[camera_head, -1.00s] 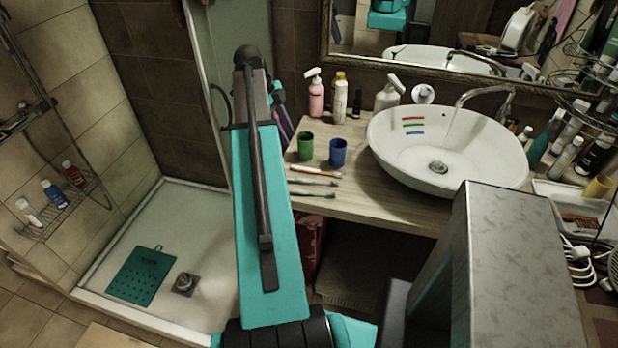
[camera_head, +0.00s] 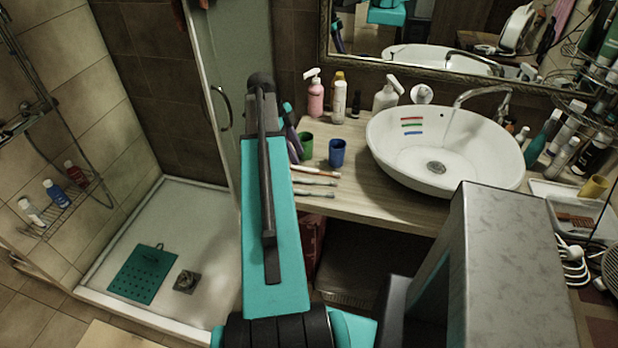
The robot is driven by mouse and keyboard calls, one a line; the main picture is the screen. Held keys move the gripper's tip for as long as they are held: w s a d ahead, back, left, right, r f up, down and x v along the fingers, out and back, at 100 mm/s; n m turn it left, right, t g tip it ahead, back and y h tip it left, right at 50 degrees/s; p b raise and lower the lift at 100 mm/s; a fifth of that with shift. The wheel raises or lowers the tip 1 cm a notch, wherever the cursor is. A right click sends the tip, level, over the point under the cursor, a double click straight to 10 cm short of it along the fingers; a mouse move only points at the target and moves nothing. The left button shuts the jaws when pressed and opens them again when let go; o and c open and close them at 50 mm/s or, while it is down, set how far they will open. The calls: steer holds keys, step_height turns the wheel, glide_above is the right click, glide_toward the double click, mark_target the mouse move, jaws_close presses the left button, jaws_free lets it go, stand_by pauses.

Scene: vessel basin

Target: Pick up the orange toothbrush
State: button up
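Several slim toothbrushes lie side by side near the left front of the wooden counter (camera_head: 385,208). The farthest one, with an orange-brown tint, looks like the orange toothbrush (camera_head: 316,170); the colours are hard to tell at this size. Their left ends lie close to my teal arm in the picture, which may cover part of them. Nothing visible touches the toothbrushes.
A green cup (camera_head: 306,144) and a blue cup (camera_head: 337,153) stand just behind the toothbrushes. A pink pump bottle (camera_head: 315,98) and other bottles stand farther back. The white basin (camera_head: 398,176) is to the right. A glass shower panel (camera_head: 228,65) rises on the left.

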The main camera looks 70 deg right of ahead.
mark_target(303, 168)
steer(key=shift+p+x, duration=1.4)
steer(key=shift+x, duration=1.2)
steer(key=shift+w+d, duration=0.1)
jaws_close()
